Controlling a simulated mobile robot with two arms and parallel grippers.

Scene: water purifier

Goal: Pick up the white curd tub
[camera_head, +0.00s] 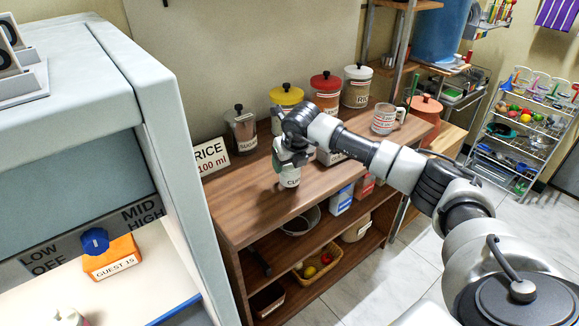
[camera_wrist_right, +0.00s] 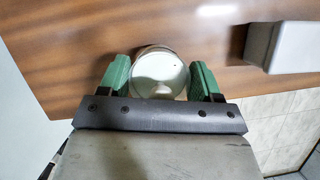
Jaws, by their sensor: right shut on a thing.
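The white curd tub (camera_head: 289,176) is at the front part of the wooden shelf top in the head view, with part of its dark lettering showing. My right gripper (camera_head: 291,160) comes down over it from above, and its fingers are shut on the tub. In the right wrist view the tub's round white top (camera_wrist_right: 159,72) sits between the two green fingers of the right gripper (camera_wrist_right: 160,80). Whether the tub's base touches the wood is hard to tell. My left gripper is not in view.
A white box (camera_wrist_right: 280,47) stands near the tub. Along the back of the wooden top (camera_head: 238,200) are a SUGAR canister (camera_head: 242,132), a yellow-lidded jar (camera_head: 286,97), a red-lidded jar (camera_head: 326,92) and a white-lidded jar (camera_head: 356,87). A clear measuring mug (camera_head: 384,119) stands right. The front left wood is clear.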

